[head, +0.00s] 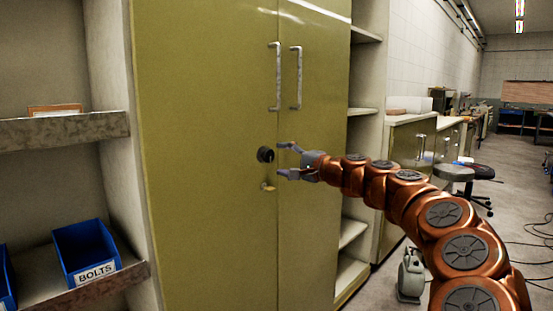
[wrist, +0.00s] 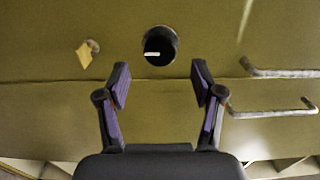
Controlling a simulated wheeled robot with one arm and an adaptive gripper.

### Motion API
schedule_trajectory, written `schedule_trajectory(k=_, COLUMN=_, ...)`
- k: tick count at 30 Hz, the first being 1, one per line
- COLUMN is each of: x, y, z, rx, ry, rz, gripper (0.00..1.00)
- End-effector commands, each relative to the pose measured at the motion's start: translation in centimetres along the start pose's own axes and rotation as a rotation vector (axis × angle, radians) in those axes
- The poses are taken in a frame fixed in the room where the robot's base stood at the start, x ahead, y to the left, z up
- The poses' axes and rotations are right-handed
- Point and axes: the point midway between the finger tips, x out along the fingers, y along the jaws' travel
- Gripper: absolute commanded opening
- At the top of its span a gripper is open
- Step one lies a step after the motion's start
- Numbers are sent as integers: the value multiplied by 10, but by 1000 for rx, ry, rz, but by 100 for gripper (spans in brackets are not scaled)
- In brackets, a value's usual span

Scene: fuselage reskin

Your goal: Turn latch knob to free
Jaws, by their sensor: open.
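The latch knob (head: 265,154) is a round black knob on the left door of a closed olive-green cabinet (head: 205,120), near the seam between the doors. In the wrist view the knob (wrist: 160,46) is a dark disc with a pale bar across it. My gripper (head: 283,160) is open and empty, just right of the knob in the head view. In the wrist view its fingertips (wrist: 160,72) point at the knob with one on each side, apart from it and short of it.
A small yellowish tag or key (head: 267,186) hangs below the knob; it also shows in the wrist view (wrist: 86,54). Two metal door handles (head: 296,78) are above. A blue bolts bin (head: 86,250) stands on the left shelf. A stool (head: 455,174) is at right.

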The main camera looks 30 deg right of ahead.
Motion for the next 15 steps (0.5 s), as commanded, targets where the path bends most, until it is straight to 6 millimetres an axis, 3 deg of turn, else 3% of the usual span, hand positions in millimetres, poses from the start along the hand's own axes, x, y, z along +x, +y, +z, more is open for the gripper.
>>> schedule_trajectory(k=6, x=-42, y=-1, z=-2, rx=-2, ry=5, rz=-2, gripper=67)
schedule_trajectory(k=15, x=-73, y=0, z=0, rx=1, ry=0, rz=-1, gripper=67)
